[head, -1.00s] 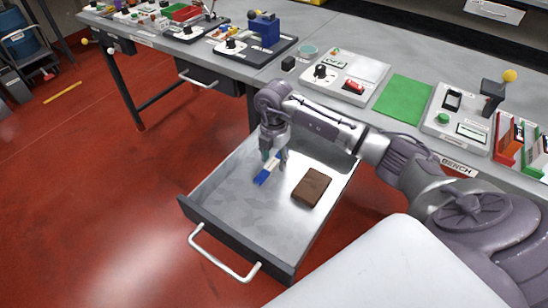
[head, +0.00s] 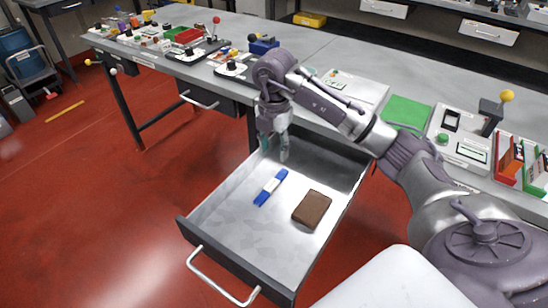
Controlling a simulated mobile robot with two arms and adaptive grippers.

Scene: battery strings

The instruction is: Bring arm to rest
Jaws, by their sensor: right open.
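My right gripper (head: 274,150) hangs fingers down over the back left part of an open drawer (head: 225,234). Its fingers are apart with nothing between them. A blue and white marker (head: 270,188) lies on the drawer floor, in front of the gripper and apart from it. A brown block (head: 312,208) lies in the drawer to the right of the marker. My right arm reaches in from the right across the bench front. My left gripper is not in the head view.
The grey bench (head: 331,55) runs behind the drawer. It carries control boxes, a green mat (head: 407,111), a lever with a yellow knob (head: 507,96) and red bins (head: 510,155). The drawer handle (head: 222,280) sticks out in front.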

